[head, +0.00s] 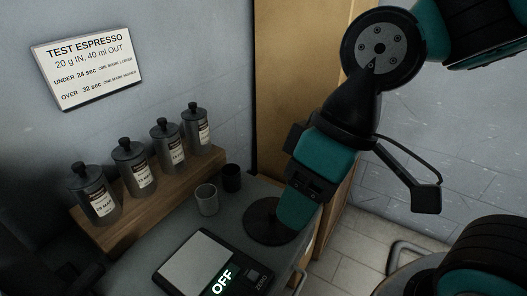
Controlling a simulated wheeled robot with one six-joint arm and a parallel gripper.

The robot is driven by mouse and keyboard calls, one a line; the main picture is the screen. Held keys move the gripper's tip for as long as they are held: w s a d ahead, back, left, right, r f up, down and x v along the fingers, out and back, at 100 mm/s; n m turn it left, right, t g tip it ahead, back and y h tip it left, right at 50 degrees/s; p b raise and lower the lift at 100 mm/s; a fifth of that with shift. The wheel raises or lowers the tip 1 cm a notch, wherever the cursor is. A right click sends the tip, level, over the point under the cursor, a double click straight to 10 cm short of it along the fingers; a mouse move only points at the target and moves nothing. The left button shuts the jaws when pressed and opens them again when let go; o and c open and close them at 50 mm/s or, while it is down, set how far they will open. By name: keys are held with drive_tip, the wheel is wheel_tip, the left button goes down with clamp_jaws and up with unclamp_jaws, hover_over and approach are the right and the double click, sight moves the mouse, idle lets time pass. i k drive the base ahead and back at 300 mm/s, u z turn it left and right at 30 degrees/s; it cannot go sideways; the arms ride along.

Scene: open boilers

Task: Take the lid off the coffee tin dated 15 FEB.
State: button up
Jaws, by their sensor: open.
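Several dark grey tins with knobbed lids and white labels stand upright in a row on a wooden shelf (150,205) at the left. All their lids are on. The nearest tin (97,198) has a label that seems to read 15 MAR. The second tin (134,170), third tin (168,146) and far tin (196,130) have dates too small to read surely, so I cannot tell which is 15 FEB. My gripper (292,214) is open, pointing down over the counter, right of the tins and apart from them. Its fingers show edge-on.
A grey cup (206,199) and a dark cup (231,177) stand between the shelf and my gripper. A dark round disc (262,222) lies beside my gripper. A scale (205,265) reading OFF is in front. A TEST ESPRESSO sign (88,62) hangs above the tins.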

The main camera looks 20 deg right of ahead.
sight(164, 130)
drive_tip(key=u, duration=2)
drive_tip(key=k, duration=2)
drive_tip(key=z, duration=0.85)
drive_tip(key=i, duration=1.65)
drive_tip(key=u, duration=0.05)
